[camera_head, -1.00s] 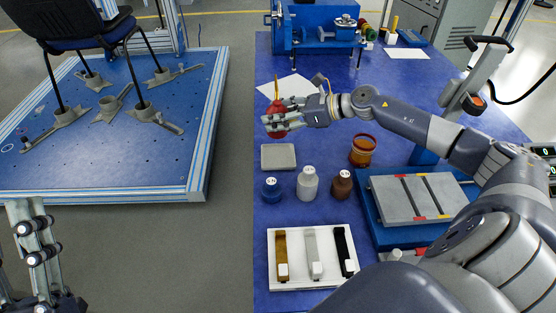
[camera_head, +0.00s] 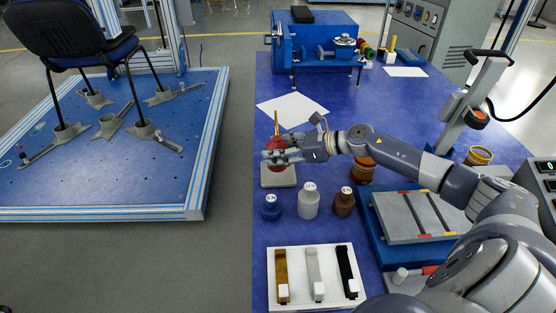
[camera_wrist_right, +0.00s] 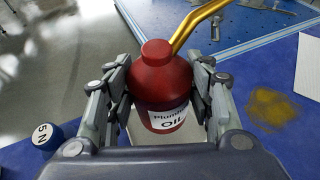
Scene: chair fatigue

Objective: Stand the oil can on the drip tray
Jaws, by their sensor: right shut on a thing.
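The red oil can (camera_head: 277,143) has a thin brass spout and a label reading "Oil". My right gripper (camera_head: 268,157) is shut around its body, and the can looks upright. In the right wrist view the can (camera_wrist_right: 160,78) sits between the two fingers, spout rising to the upper right. The drip tray, a flat grey square (camera_head: 278,182), lies on the blue bench. In the head view the can and fingers overlap the tray's far edge; I cannot tell whether the can touches it. My left gripper is out of view.
A blue weight (camera_head: 270,207), a white one (camera_head: 308,201) and a brown one (camera_head: 343,202) stand just nearer than the tray. An amber container (camera_head: 363,170) is to the right. White paper (camera_head: 292,110) lies behind. A white strip holder (camera_head: 315,277) is in front.

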